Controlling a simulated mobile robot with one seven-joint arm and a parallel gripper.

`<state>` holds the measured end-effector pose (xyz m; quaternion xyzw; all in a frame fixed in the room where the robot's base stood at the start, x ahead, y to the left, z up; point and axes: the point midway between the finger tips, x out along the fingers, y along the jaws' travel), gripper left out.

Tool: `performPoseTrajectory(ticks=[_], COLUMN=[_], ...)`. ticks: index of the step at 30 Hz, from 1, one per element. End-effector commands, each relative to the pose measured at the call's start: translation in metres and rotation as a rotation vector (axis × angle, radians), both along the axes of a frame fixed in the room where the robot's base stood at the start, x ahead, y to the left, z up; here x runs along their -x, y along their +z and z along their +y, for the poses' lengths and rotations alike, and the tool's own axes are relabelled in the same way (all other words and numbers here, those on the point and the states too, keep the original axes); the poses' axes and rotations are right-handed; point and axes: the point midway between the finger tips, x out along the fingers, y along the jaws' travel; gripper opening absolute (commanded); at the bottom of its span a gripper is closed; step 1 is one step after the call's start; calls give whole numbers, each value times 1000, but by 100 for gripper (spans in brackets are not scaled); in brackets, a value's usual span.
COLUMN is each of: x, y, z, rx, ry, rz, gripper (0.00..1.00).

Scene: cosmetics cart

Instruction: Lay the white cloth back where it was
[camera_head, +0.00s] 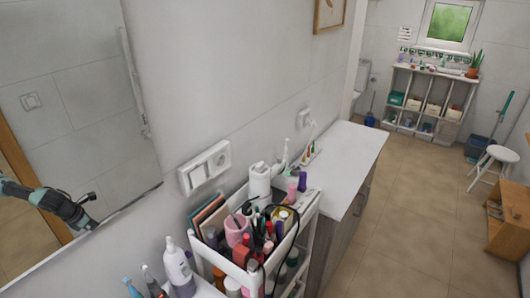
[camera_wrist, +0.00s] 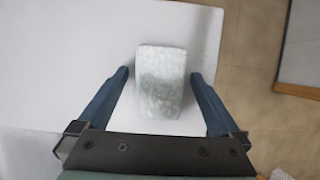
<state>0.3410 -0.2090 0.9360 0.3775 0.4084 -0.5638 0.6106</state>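In the wrist view, a pale grey-white mottled block-like thing (camera_wrist: 160,95), which looks like the folded white cloth, shows over a white surface (camera_wrist: 60,60). My gripper (camera_wrist: 160,74) has its two blue fingers apart, one on each side of it. A narrow gap shows between each finger and the cloth, so it is not gripped. I cannot tell how high the fingers are above the surface. I cannot pick out the cloth or my gripper directly in the head view; part of my arm shows in the mirror (camera_head: 70,100).
In the head view, a white cart (camera_head: 307,222) is crowded with bottles and brushes. Behind it, a white countertop (camera_head: 345,155) is mostly bare. Several bottles (camera_head: 178,266) stand at the bottom left. A white stool (camera_head: 497,155) and shelf unit are farther right; the tiled floor between is clear.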

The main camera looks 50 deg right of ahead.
Motion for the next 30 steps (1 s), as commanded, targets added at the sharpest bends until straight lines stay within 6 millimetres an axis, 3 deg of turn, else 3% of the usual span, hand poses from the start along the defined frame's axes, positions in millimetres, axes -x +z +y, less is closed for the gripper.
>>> performPoseTrajectory(ticks=[11, 30], x=[0, 3], y=[7, 103], z=[1, 41], rx=[1, 1], ry=[0, -1], rz=[-1, -1], gripper=[100, 100])
